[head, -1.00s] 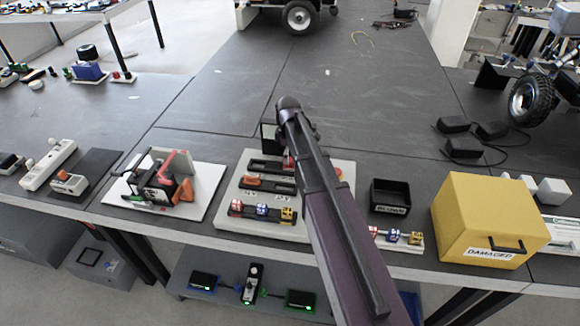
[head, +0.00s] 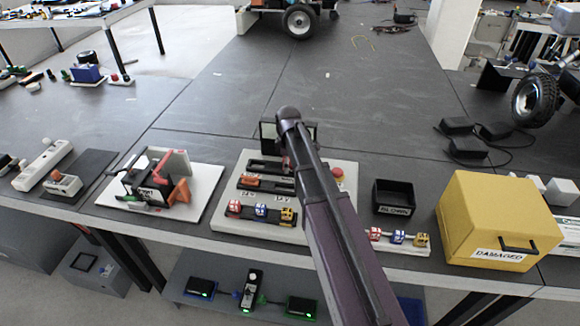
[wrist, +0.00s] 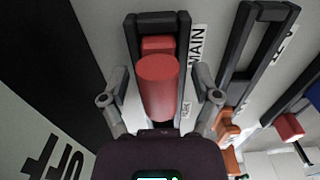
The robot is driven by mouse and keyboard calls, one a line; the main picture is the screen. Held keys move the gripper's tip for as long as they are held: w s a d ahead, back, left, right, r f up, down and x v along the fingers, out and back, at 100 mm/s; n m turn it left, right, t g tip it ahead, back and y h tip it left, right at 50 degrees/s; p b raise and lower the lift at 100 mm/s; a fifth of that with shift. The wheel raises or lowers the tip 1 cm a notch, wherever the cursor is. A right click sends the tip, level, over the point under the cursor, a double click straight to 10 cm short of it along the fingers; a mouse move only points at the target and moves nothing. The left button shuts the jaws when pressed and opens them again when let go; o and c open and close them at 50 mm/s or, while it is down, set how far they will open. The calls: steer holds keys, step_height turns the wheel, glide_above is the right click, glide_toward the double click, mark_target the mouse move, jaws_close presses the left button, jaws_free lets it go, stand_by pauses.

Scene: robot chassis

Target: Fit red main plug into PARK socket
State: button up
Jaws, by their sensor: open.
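The red main plug (wrist: 157,88) stands in a black-framed slot (wrist: 183,62) labelled MAIN in the wrist view, toward the slot's upper end. My gripper (wrist: 160,99) is open, with one finger on each side of the plug and a visible gap to each. In the head view my arm covers the gripper, and I cannot make out the red plug clearly. The slot lies on the central white board (head: 225,217). A small label sits beside the lower part of the slot, too small to read. I cannot identify the PARK socket. My gripper body hides the slot's lower end.
A parallel slot holds an orange plug (head: 250,182). A red button (head: 337,172), coloured fuses (head: 262,210) and a dark screen (head: 267,133) are on or by the board. A black bin (head: 394,196) and yellow box (head: 497,220) stand right. The bench behind is mostly clear.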

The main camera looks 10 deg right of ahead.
steer(key=shift+c, duration=0.2)
jaws_close()
steer(key=shift+r, duration=0.1)
stand_by(0.4)
step_height(320, 180, up, 10)
steer(key=p, duration=1)
stand_by(0.5)
